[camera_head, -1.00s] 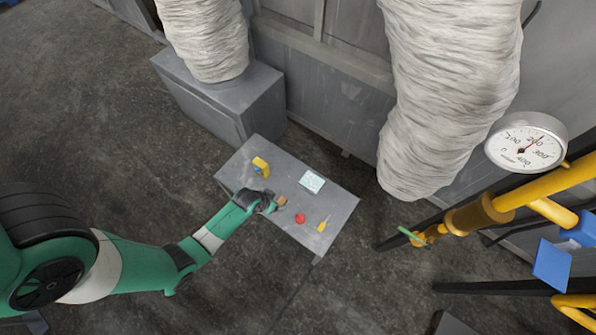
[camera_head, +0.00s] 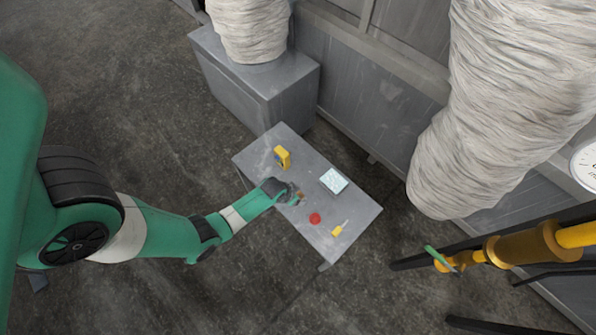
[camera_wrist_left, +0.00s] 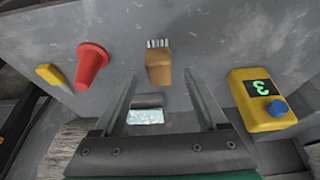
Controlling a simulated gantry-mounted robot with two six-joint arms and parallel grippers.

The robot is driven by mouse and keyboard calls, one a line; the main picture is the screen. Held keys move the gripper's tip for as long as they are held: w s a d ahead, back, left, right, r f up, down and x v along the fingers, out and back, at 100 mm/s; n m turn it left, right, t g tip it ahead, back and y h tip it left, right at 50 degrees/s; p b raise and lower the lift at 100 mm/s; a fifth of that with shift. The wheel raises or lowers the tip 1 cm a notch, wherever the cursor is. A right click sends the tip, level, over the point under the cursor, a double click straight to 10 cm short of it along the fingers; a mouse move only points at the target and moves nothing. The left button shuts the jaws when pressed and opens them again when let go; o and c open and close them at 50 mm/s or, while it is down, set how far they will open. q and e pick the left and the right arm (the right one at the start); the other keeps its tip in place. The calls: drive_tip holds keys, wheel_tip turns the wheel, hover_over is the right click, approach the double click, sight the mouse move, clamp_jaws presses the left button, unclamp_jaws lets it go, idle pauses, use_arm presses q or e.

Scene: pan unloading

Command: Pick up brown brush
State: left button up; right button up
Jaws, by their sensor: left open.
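The brown brush (camera_wrist_left: 158,66), a small wooden block with pale bristles, is on the grey table in the left wrist view. Its bristles point to the top of that picture. In the head view the brush (camera_head: 300,194) is a small brown patch, partly covered by my left gripper (camera_head: 292,195). In the wrist view my left gripper (camera_wrist_left: 160,80) is open, with a finger on either side of the brush's near end. I see no finger touching it, and the gripper holds nothing. My right gripper is not in view.
The grey table (camera_head: 262,150) also bears a yellow device (camera_head: 282,156), a light-blue patterned pad (camera_head: 333,181), a red cone-like piece (camera_head: 315,218) and a yellow-handled tool (camera_head: 338,230). A grey box (camera_head: 285,85) and a wrapped pipe (camera_head: 490,110) stand behind.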

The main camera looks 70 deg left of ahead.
use_arm(q)
drive_tip(key=b+x, duration=0.1)
drive_tip(key=x, duration=0.2)
drive_tip(key=shift+f, duration=0.1)
drive_tip(key=shift+c, duration=0.2)
clamp_jaws()
